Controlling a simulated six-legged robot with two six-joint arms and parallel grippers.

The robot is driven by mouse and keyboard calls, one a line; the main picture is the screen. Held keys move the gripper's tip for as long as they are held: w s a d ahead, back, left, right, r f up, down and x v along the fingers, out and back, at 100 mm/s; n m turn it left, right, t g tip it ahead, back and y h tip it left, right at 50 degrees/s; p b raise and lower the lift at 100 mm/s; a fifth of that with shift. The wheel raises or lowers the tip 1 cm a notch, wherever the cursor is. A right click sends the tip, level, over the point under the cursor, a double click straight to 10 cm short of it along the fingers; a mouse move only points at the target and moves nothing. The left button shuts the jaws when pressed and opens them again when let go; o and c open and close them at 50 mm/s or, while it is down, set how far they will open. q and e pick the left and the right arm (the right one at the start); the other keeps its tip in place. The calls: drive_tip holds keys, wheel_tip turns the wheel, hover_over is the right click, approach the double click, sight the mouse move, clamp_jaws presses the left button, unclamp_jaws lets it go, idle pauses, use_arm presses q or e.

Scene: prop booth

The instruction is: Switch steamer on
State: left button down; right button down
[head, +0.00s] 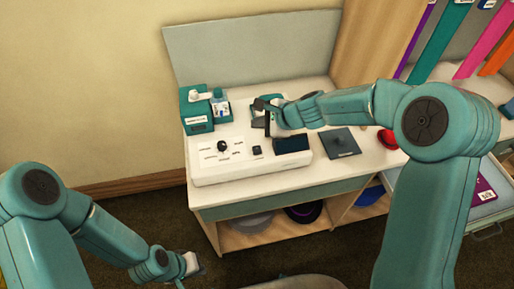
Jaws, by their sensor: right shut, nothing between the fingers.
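A white panel box (208,174) sits on the counter, with a round black knob (222,146), a small black switch (257,150) and a dark block (292,144) at its right end. Small labels around the knob are too small to read. I cannot tell which control belongs to the steamer. My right gripper (266,118) is shut and empty, above the back of the panel near the switch and the dark block. My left gripper (192,265) hangs low over the floor in front of the counter; its fingers are too small to judge.
A teal labelled box (197,122) and a small teal holder (221,108) stand behind the panel at left. Another teal item (262,103) is partly hidden behind my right gripper. A dark square plate (340,143) and a red object (388,138) lie right. Hats sit on the shelf below.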

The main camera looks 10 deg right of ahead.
sight(259, 150)
wheel_tip(259, 150, down, 9)
drive_tip(key=b, duration=0.8)
idle(1.6)
drive_tip(key=shift+f+b, duration=0.35)
drive_tip(key=shift+b, duration=0.25)
drive_tip(key=shift+f+b, duration=0.4)
drive_tip(key=shift+b, duration=0.05)
idle(0.4)
drive_tip(key=shift+r, duration=0.1)
drive_tip(key=shift+r+p, duration=0.75)
drive_tip(key=shift+p, duration=0.05)
wheel_tip(259, 150, up, 5)
drive_tip(key=p, duration=0.4)
drive_tip(key=shift+r+p, duration=0.1)
drive_tip(key=shift+p, duration=0.3)
